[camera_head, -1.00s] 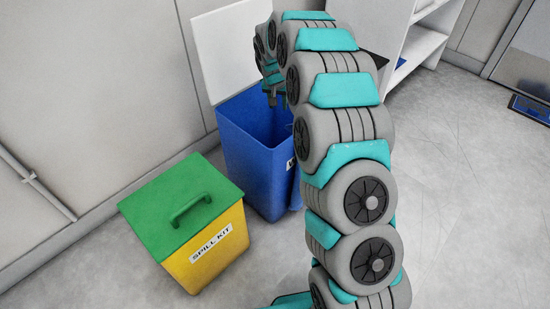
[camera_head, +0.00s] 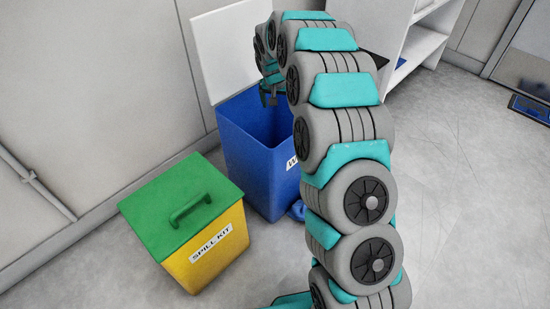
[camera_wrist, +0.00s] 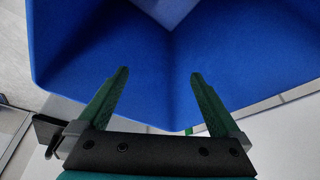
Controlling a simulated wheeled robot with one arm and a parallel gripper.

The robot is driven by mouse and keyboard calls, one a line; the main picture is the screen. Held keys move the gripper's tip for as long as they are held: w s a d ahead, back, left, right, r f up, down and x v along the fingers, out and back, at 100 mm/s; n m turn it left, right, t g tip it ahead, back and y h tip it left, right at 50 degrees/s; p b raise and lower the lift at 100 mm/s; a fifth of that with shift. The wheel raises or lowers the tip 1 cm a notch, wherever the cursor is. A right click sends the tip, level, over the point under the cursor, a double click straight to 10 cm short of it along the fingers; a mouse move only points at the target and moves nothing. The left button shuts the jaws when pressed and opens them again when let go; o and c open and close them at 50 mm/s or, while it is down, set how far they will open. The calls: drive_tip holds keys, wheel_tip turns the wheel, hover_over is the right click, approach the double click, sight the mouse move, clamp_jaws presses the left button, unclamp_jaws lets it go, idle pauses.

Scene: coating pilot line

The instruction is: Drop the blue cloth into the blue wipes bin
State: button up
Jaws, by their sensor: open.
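The blue wipes bin (camera_head: 245,160) stands open against the wall, its white lid (camera_head: 235,50) raised behind it. My gripper (camera_head: 268,98) is above the bin mouth. In the wrist view its two green fingers (camera_wrist: 158,95) are apart with nothing between them, and the bin's blue inner walls (camera_wrist: 90,60) show beyond. No cloth is visible in the part of the bin I see. A small blue lump (camera_head: 297,210) lies on the floor at the bin's front right foot, partly hidden by my arm. It may be the blue cloth; I cannot tell for sure.
A yellow spill kit box (camera_head: 215,250) with a green lid (camera_head: 165,205) stands in front left of the bin. A white shelf unit (camera_head: 415,45) is at the back right. The floor (camera_head: 470,200) on the right is clear.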

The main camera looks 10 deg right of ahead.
drive_tip(key=shift+r, duration=0.1)
drive_tip(key=r+p, duration=0.1)
drive_tip(key=r, duration=0.1)
drive_tip(key=r+g+p, duration=0.1)
drive_tip(key=p, duration=0.1)
drive_tip(key=s+r+g+p, duration=0.1)
drive_tip(key=r+p, duration=0.1)
drive_tip(key=shift+s+a+r+y, duration=0.1)
drive_tip(key=shift+a+r+y, duration=0.15)
drive_tip(key=shift+r+y, duration=0.15)
wheel_tip(320, 180, up, 8)
drive_tip(key=s, duration=0.1)
drive_tip(key=shift+a+f+b, duration=0.2)
drive_tip(key=shift+b, duration=0.25)
